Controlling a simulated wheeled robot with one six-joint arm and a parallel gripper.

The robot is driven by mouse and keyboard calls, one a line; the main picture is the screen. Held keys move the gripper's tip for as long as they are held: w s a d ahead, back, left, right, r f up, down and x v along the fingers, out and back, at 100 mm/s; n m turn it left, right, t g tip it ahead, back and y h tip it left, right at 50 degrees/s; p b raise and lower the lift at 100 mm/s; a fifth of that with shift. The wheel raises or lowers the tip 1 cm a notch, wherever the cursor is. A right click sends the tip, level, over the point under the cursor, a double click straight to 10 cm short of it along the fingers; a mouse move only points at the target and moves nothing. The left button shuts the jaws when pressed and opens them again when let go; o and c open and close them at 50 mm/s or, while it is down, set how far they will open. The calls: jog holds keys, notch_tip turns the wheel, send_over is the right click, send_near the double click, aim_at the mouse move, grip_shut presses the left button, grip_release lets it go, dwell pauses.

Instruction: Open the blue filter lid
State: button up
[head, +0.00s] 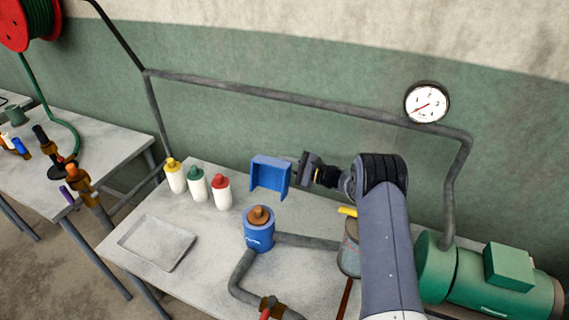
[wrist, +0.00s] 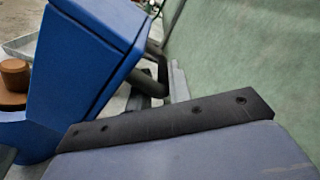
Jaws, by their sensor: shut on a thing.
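The blue filter (head: 259,238) stands upright on the table in the head view, with a brown knobbed core (head: 260,215) showing at its top. A blue box-like lid (head: 270,175), open underneath, is above and behind the filter, apart from its top. My gripper (head: 306,168) is at the lid's right side, shut on it; the exact contact is hard to see. In the wrist view the lid (wrist: 85,60) fills the upper left, close to the camera. The brown core (wrist: 14,84) shows at the left edge. My fingertips are not clear there.
White bottles with yellow (head: 174,176), green (head: 197,184) and red (head: 221,191) caps stand left of the lid. A shallow tray (head: 128,244) lies at the front left. Grey pipes, a grey pot (head: 349,250) and a green motor (head: 475,280) crowd the right.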

jog(key=shift+w+d+r, duration=0.1)
jog(key=shift+w+r, duration=0.05)
jog(key=shift+r, duration=0.15)
grip_shut()
jog(key=shift+b, duration=0.55)
